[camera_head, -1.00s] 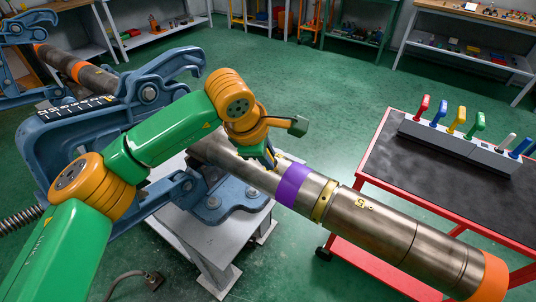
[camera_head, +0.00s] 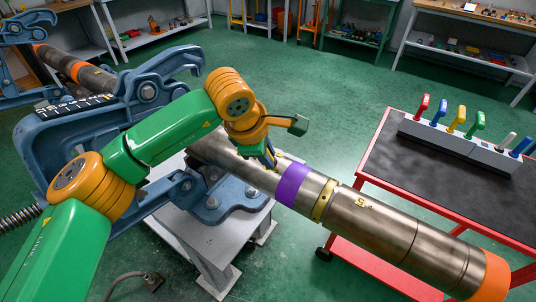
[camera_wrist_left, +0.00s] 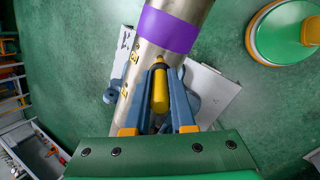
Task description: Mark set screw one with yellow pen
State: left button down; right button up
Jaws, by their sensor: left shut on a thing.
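In the left wrist view, my left gripper (camera_wrist_left: 160,82) is shut on a yellow pen (camera_wrist_left: 160,92), whose narrow tip points at the pipe (camera_wrist_left: 166,50) beside the purple band (camera_wrist_left: 170,28). Yellow markings (camera_wrist_left: 134,56) show on the pipe left of the tip. I cannot tell whether the tip touches the surface, and no set screw is clear there. My right gripper is not in view.
A blue vise (camera_head: 75,140) holds the pipe on a grey stand (camera_head: 205,240). The pipe's orange end (camera_head: 492,278) reaches past a red cart (camera_head: 385,195). A grey rack (camera_head: 460,143) with several coloured handles stands on the cart. Green floor lies open behind.

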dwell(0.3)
pick_arm(q)
jog(key=shift+p+v, duration=0.4)
jog(key=shift+v, duration=0.55)
jog(key=shift+p+v, duration=0.45)
jog(key=shift+v, duration=1.05)
